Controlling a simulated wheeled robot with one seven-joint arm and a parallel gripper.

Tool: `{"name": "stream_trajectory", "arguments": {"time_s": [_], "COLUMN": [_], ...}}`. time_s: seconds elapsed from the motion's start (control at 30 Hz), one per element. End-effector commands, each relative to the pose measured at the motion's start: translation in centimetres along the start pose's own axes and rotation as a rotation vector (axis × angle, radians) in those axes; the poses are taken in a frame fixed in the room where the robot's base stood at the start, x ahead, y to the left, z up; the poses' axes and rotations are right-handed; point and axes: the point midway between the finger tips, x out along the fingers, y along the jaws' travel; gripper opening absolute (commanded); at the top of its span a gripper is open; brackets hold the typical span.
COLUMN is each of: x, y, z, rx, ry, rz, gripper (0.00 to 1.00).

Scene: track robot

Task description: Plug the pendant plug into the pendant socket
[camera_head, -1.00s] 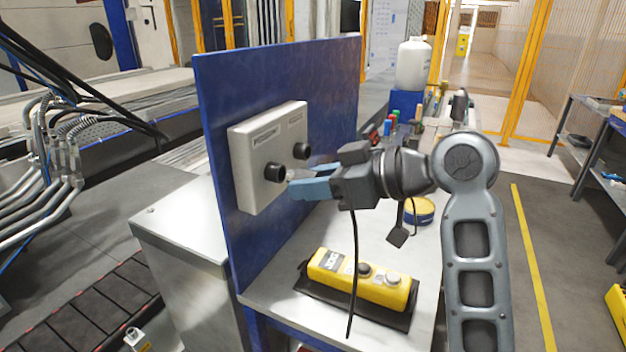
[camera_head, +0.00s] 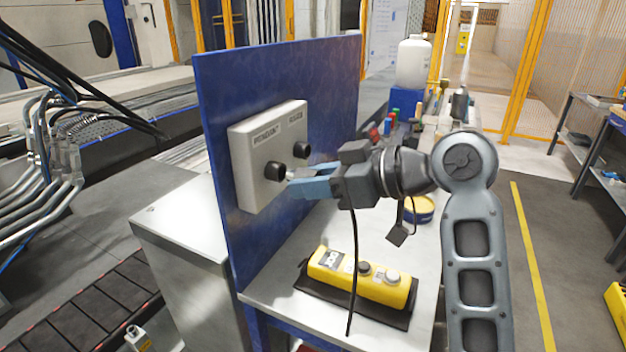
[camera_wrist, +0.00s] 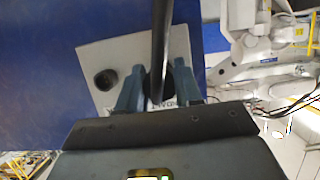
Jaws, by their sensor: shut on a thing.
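A pale box on a blue panel (camera_head: 225,90) carries two round black sockets. The pendant socket (camera_head: 276,171) is the left one, under the PENDANT label (camera_head: 267,132). My gripper (camera_head: 296,187) is shut on the pendant plug, its fingertips just right of that socket. The fingers mostly hide the plug, and I cannot tell whether it touches the socket. A black cable (camera_head: 354,255) hangs from the gripper across the yellow pendant (camera_head: 345,275). In the wrist view the gripper (camera_wrist: 158,88) faces the box, with the cable (camera_wrist: 161,40) running up between its fingers.
The other socket (camera_head: 302,150) sits to the right on the box and also shows in the wrist view (camera_wrist: 105,79). The pendant lies on a black mat on the bench (camera_head: 275,296). A yellow tin (camera_head: 420,210), bottles and small items stand farther back.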

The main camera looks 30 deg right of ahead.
Motion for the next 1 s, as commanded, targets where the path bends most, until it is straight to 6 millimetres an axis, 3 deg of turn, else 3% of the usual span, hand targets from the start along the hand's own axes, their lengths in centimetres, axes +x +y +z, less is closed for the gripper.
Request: {"name": "stream_trajectory", "arguments": {"time_s": [1.0], "x": [0.80], "y": [0.01], "z": [-0.30], "rx": [0.001], "ry": [0.001], "rz": [0.000], "gripper": [0.05]}}
